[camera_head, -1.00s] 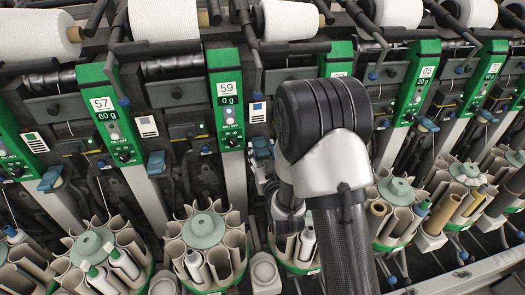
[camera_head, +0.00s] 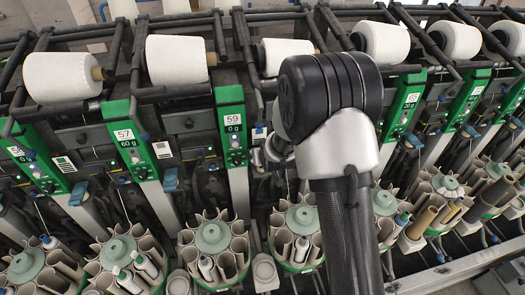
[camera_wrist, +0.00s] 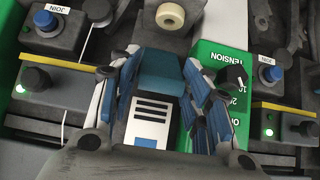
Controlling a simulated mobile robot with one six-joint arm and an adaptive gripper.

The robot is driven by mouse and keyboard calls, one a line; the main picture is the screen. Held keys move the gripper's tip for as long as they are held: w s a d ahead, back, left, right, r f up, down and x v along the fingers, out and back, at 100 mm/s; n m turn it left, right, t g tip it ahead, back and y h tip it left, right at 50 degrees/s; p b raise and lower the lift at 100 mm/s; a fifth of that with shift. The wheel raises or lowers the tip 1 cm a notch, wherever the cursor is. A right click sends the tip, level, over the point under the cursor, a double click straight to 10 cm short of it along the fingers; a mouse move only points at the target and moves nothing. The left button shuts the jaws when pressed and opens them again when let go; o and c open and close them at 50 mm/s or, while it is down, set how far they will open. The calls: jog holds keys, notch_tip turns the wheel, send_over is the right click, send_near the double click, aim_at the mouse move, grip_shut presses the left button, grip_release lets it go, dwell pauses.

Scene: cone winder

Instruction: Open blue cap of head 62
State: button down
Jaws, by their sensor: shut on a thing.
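In the wrist view a blue cap (camera_wrist: 160,76) sits between the two fingers of my gripper (camera_wrist: 158,82), above a white label with dark bars. My fingers, with blue pads, close in on its left and right sides, and my gripper is shut on it. How far the cap is tilted open is hard to tell. In the head view my arm hides the gripper tips and the cap. The number 62 is not readable in either view; the panel (camera_head: 234,130) just left of my arm reads 59.
Round tube magazines (camera_head: 212,240) stand below. In the wrist view, JOIN button boxes (camera_wrist: 50,85) flank my gripper, and a green TENSION panel (camera_wrist: 217,90) is at the right.

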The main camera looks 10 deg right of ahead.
jog(key=shift+w+r+g+p, duration=0.2)
jog(key=shift+w+g+p, duration=0.05)
jog(key=shift+g+p, duration=0.15)
jog(key=c, duration=0.9)
grip_release()
jog(key=shift+o, duration=0.2)
jog(key=shift+f, duration=0.15)
